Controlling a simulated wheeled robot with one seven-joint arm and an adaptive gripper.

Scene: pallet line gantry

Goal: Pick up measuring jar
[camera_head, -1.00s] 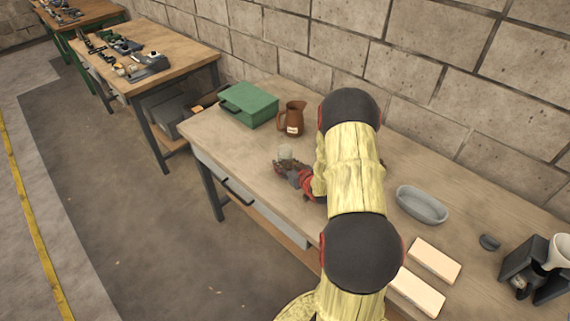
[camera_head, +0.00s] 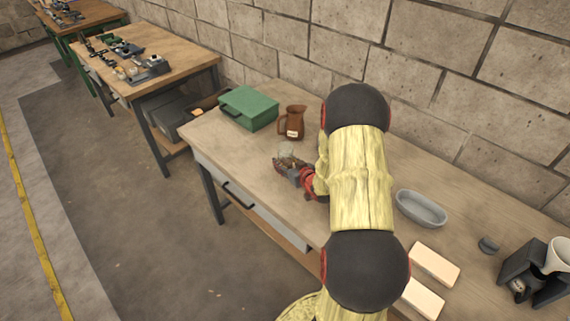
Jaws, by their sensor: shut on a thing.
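A small clear jar (camera_head: 286,149), likely the measuring jar, shows just above my gripper's fingers, over the near middle of the wooden workbench (camera_head: 245,150). My gripper (camera_head: 287,163), dark with red parts, is shut on the jar. The fingers hide the jar's lower part. I cannot tell whether its base touches the bench top. A brown jug (camera_head: 293,122) with a pale label stands upright behind the jar, apart from my gripper.
A green case (camera_head: 248,107) lies at the bench's far left. A grey oval dish (camera_head: 421,208), two pale blocks (camera_head: 435,264) and a dark coffee-maker-like device (camera_head: 530,275) are on the right. A block wall (camera_head: 450,90) runs behind. Bench left of my gripper is clear.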

